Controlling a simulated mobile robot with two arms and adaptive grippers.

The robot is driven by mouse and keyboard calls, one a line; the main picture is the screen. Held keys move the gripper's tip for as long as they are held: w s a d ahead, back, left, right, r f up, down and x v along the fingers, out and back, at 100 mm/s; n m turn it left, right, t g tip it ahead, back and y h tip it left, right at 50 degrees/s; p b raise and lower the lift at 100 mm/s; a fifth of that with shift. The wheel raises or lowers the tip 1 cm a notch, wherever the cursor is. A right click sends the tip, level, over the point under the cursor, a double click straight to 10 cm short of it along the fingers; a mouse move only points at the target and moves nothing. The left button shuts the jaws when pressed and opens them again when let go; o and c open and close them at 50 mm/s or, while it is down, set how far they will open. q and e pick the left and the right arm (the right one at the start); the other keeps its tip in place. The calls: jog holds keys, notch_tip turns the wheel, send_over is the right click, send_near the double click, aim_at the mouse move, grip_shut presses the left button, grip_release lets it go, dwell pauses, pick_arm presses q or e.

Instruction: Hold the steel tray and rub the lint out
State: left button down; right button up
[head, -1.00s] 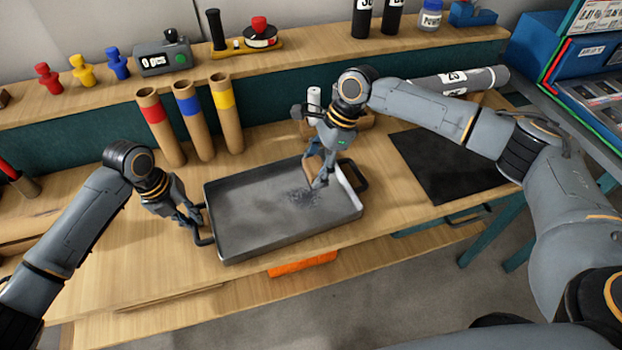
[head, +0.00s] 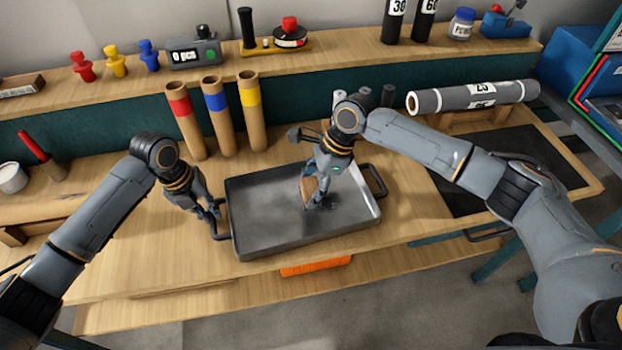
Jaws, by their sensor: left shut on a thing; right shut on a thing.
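The steel tray (head: 262,232) is a shallow grey rectangular pan lying on the wooden bench, with a dark handle at each end. My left gripper (head: 213,214) is shut on the tray's left handle. My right gripper (head: 318,204) is shut on a small tan block (head: 307,187) and is low inside the tray, right of its middle. The block's underside is largely hidden by the fingers. A faint dark patch of lint (head: 345,214) shows on the tray floor just right of the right gripper; the gripper may hide more of it.
Three cardboard tubes with red, blue and yellow bands (head: 216,117) stand behind the tray. A large grey roll (head: 474,96) lies at the back right, near a black mat (head: 500,170). An orange item (head: 316,265) is at the bench's front edge.

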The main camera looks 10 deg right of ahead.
aim_at(326, 196)
jog(key=shift+f, duration=0.85)
jog(key=shift+d+f, duration=0.5)
jog(key=shift+f, duration=0.15)
jog(key=shift+c, duration=0.4)
jog(key=shift+w+d, duration=0.2)
jog(key=shift+d, duration=1.75)
jog(key=shift+s+a, duration=0.2)
jog(key=shift+a, duration=2.15)
jog(key=shift+w+a, duration=0.2)
jog(key=shift+w, duration=0.35)
jog(key=shift+w+d, duration=0.15)
jog(key=shift+d, duration=0.25)
jog(key=shift+w+d, duration=0.1)
jog(key=shift+d, duration=1.8)
jog(key=shift+a, duration=2)
jog(key=shift+a+r, duration=0.15)
jog(key=shift+r, duration=0.45)
jog(key=shift+a+r, duration=0.15)
jog(key=shift+r, duration=3.35)
